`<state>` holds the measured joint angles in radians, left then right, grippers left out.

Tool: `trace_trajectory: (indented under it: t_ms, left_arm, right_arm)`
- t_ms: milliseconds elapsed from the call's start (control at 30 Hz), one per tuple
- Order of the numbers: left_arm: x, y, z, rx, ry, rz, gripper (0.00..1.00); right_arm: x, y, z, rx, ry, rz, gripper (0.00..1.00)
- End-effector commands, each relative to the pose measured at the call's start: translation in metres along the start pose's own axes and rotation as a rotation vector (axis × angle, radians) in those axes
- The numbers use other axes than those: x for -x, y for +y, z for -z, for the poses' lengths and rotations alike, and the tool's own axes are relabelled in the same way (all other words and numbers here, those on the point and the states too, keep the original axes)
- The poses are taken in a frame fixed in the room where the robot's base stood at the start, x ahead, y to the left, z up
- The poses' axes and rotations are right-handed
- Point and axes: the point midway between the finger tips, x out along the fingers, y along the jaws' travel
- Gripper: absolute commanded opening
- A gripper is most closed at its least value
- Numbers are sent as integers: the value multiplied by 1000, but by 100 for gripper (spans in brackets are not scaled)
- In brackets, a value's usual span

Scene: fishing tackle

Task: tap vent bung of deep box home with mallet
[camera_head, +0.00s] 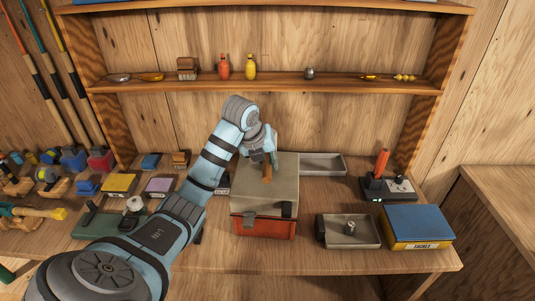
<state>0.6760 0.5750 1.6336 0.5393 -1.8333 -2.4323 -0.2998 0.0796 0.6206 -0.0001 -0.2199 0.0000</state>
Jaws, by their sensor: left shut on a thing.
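The deep box (250,197) stands on the bench at the middle, with a grey-beige upper part and a red-orange lower part. A small dark fitting (287,209) shows at its front right; I cannot tell whether this is the vent bung or a latch. My left gripper (269,158) is above the box top, pointing down, and is shut on the mallet. A brown wooden part of the mallet (267,174) shows below the fingers; its head cannot be made out. I cannot tell whether the mallet touches the box. My right gripper is not in view.
A grey tray (322,163) lies behind right of the box. Another tray (351,240) with a small metal part is at front right, beside a blue-and-yellow tackle box (417,226). A red-handled tool (380,165) stands behind it. Reels and small boxes crowd the left.

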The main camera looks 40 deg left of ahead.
Motion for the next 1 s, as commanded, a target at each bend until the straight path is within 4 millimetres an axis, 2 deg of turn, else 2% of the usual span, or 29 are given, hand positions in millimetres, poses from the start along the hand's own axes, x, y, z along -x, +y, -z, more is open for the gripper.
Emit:
trace_trajectory:
  t_ms: [33,100,267,433,600,1000]
  left_arm:
    - [-19,6,8,0,3,-2,0]
    - [-27,8,11,0,-1,1,0]
    - [-23,7,10,1,3,-1,0]
    - [-2,1,1,1,2,-1,0]
    - [13,-4,-5,0,1,0,0]
    - [19,-6,-9,0,19,3,0]
  right_arm:
    - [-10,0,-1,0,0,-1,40]
    - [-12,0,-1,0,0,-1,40]
    - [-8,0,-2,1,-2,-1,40]
    - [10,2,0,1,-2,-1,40]
    - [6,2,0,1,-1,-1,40]
    - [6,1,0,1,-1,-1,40]
